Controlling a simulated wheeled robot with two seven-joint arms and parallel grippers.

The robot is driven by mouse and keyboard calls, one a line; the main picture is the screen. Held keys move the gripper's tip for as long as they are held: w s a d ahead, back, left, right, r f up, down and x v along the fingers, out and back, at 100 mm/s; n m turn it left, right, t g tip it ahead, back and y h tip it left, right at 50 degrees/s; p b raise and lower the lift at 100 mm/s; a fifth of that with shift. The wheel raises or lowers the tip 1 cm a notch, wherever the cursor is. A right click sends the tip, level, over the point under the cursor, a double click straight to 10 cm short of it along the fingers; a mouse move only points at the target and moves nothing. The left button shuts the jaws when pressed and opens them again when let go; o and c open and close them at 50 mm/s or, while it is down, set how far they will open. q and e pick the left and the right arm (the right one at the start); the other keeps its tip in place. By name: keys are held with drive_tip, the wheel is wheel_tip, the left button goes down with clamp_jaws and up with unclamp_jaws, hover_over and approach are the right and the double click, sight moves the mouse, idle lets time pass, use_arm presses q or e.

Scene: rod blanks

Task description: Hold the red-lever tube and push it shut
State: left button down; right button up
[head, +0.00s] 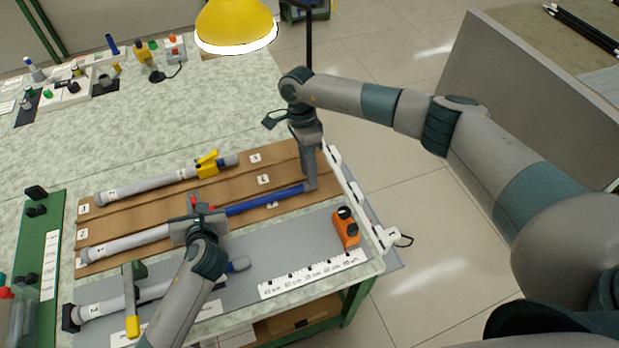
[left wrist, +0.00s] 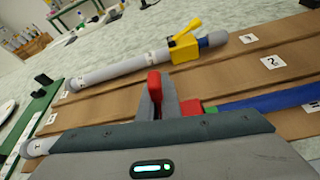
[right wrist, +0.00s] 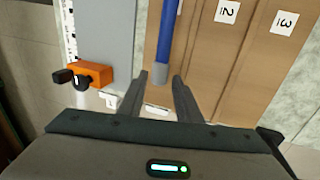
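The red-lever tube lies along the wooden rack; its grey outer part (head: 130,243) is at the left and its blue inner rod (head: 265,198) extends right. My left gripper (head: 200,228) is over the tube just left of its red collar (left wrist: 191,108), closed around the grey part; the tube between its fingers is mostly hidden. The red lever (left wrist: 154,86) stands up beyond the fingers. My right gripper (head: 311,178) points down at the blue rod's grey end cap (right wrist: 160,73).
A grey tube with a yellow lever (head: 150,184) lies in the slot behind. Another grey tube (head: 150,293) lies in front, near a yellow-green clamp. An orange block (head: 346,228) and a white ruler (head: 312,275) are at the front right. A yellow lamp (head: 236,25) hangs above.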

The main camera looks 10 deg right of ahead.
sight(232, 207)
drive_tip(key=shift+x, duration=1.65)
drive_tip(key=shift+c, duration=0.7)
clamp_jaws()
drive_tip(key=shift+a, duration=0.15)
drive_tip(key=s+a, duration=0.1)
drive_tip(key=a, duration=0.6)
drive_tip(key=s+a, duration=0.1)
drive_tip(key=a, duration=0.6)
drive_tip(key=s+a, duration=0.1)
drive_tip(key=a, duration=0.6)
drive_tip(key=shift+a, duration=0.1)
drive_tip(key=shift+o, duration=0.7)
unclamp_jaws()
